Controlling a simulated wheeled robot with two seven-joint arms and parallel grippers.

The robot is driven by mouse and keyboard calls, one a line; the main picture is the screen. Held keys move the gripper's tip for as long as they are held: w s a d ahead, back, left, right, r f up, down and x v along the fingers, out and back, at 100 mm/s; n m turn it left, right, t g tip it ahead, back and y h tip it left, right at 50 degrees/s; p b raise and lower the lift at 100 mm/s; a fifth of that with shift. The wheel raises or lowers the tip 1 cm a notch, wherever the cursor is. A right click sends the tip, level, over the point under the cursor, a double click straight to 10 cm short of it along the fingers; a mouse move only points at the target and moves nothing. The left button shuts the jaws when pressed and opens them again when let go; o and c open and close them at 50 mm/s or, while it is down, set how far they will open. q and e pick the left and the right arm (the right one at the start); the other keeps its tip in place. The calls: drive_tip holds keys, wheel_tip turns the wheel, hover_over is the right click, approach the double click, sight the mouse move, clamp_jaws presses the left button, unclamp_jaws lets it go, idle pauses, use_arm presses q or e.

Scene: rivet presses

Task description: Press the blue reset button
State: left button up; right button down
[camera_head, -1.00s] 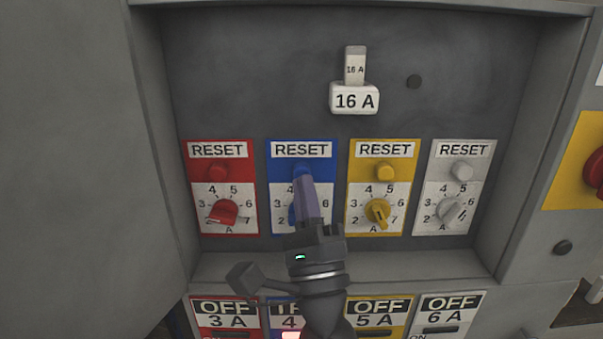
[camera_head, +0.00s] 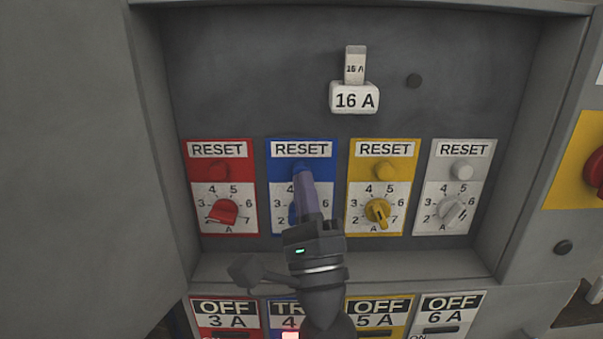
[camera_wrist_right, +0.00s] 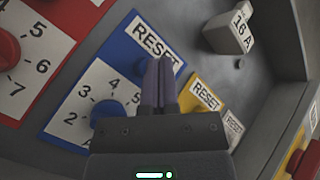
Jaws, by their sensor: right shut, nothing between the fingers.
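The blue reset panel (camera_head: 327,174) has a white RESET label at its top and a numbered dial below. The blue reset button (camera_head: 301,166) sits under the label and is mostly covered by my right gripper's tips. My right gripper (camera_head: 303,174) is shut and empty, with its fingers pointing at the button. In the right wrist view the closed fingertips (camera_wrist_right: 159,62) lie over the button's place below the RESET label (camera_wrist_right: 152,42). The blue dial (camera_wrist_right: 106,111) shows to their left. I cannot tell whether the tips touch the button. My left gripper is not in view.
A red panel (camera_head: 242,174) is on the left, with yellow (camera_head: 411,174) and white (camera_head: 487,174) panels on the right, each with its own button and dial. A white 16 A switch (camera_head: 354,97) sticks out above. Cabinet walls flank the recess, and a ledge runs below.

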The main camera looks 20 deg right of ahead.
drive_tip(key=shift+w+d, duration=0.15)
drive_tip(key=shift+w, duration=0.4)
idle(0.5)
drive_tip(key=shift+s, duration=0.15)
drive_tip(key=shift+s+a, duration=0.3)
drive_tip(key=shift+s, duration=0.5)
drive_tip(key=shift+s+a+p, duration=0.15)
drive_tip(key=shift+s+a, duration=0.1)
drive_tip(key=shift+s, duration=0.55)
drive_tip(key=shift+s+a+p, duration=0.2)
drive_tip(key=shift+s, duration=0.6)
drive_tip(key=shift+s+a+p, duration=0.15)
drive_tip(key=shift+s+a, duration=0.1)
drive_tip(key=shift+s, duration=0.55)
